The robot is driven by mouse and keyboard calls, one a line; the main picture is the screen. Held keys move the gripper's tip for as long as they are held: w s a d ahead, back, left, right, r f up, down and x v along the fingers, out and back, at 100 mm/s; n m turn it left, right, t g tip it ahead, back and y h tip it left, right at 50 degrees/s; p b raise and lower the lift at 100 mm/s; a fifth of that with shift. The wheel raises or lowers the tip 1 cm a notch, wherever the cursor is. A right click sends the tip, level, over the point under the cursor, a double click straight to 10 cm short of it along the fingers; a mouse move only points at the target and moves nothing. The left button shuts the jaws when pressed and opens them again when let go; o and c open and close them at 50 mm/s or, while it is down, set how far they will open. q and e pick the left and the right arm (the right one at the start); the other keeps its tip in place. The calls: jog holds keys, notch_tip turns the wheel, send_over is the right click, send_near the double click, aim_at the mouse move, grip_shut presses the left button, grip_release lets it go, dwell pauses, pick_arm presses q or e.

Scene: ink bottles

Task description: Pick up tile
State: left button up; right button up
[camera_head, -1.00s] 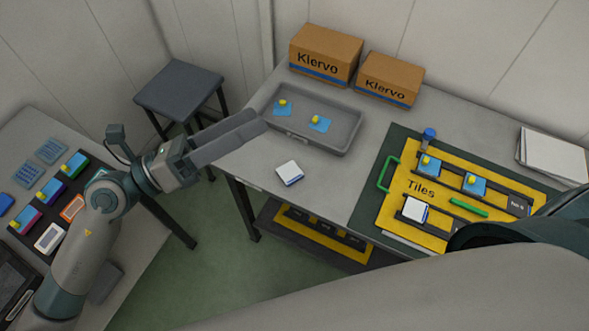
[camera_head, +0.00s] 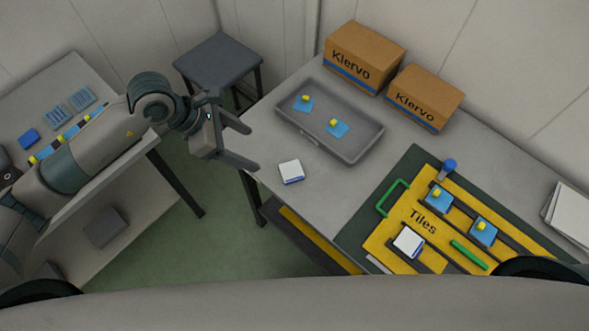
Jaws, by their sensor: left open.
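A white tile (camera_head: 291,172) with a blue edge lies alone on the grey table, below the grey tray. Another white tile (camera_head: 408,242) sits on the yellow Tiles board (camera_head: 378,236). My right gripper is not in view.
Two brown Klervo boxes (camera_head: 362,54) (camera_head: 425,97) stand behind the tray. A dark stool (camera_head: 219,60) is at the back left. A side table (camera_head: 60,85) with several items is at the left. A white stack (camera_head: 568,213) lies at the right.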

pick_arm(q)
jog(key=shift+d, duration=0.1)
jog(key=b, duration=0.4)
send_near(291, 171)
jog(key=shift+x, duration=1.15)
jog(key=shift+w+d+r, duration=0.1)
jog(key=shift+d+r, duration=0.05)
jog(key=b+x, duration=0.1)
jog(key=x, duration=0.1)
jog(key=b+x, duration=0.1)
jog(key=x, duration=0.1)
jog(key=shift+a+f, duration=0.2)
jog(key=shift+f, duration=0.05)
jog(key=shift+d+f, duration=0.35)
jog(key=shift+f, duration=0.05)
jog(key=shift+c, duration=0.7)
jog(key=c, duration=1.1)
